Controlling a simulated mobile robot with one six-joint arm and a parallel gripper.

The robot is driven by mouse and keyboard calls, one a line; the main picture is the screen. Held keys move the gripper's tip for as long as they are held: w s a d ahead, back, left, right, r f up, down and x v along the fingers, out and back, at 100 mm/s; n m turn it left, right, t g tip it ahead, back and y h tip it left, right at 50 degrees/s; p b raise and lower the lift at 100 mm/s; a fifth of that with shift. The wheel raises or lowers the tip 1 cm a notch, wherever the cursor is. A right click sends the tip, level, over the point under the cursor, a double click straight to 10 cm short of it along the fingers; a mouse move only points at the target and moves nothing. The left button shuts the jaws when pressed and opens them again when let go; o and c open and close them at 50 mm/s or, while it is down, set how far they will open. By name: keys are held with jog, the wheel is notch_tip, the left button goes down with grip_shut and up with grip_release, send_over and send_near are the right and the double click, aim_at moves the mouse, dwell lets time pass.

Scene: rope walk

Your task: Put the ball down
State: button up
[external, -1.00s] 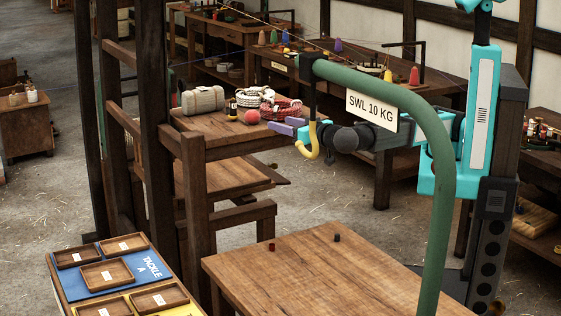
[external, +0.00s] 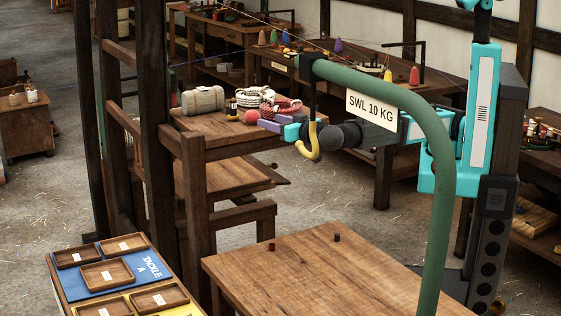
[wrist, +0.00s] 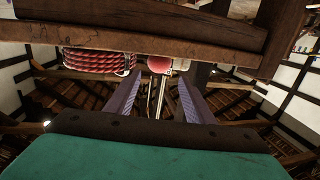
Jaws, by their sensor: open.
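A red ball (external: 252,117) sits at the near edge of the wooden bench top in the external view. My gripper (external: 269,121) is just right of it, with its purple fingers open and pointing at the ball. In the wrist view, which looks upside down, the ball (wrist: 159,66) shows between the fingertips of my open gripper (wrist: 160,77). The ball appears slightly beyond the tips, and I cannot tell whether a finger touches it. Nothing is seen gripped.
A red rope coil (wrist: 97,61) lies close beside the ball. A white rope coil (external: 252,96), a small dark jar (external: 231,107) and a canvas roll (external: 203,99) share the bench. A green hoist arm (external: 400,97) with a yellow hook (external: 311,150) stands in front of my arm.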

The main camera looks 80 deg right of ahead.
aim_at(257, 116)
jog(key=shift+p+x, duration=0.4)
jog(key=shift+x, duration=1.6)
jog(key=shift+w+d+p, duration=0.3)
jog(key=shift+w+p, duration=0.05)
jog(key=shift+p, duration=0.05)
jog(key=shift+p+x, duration=1)
jog(key=shift+x, duration=1.1)
jog(key=shift+f, duration=0.1)
jog(key=c, duration=0.9)
jog(key=shift+r+b, duration=1.6)
jog(key=shift+r, duration=3.4)
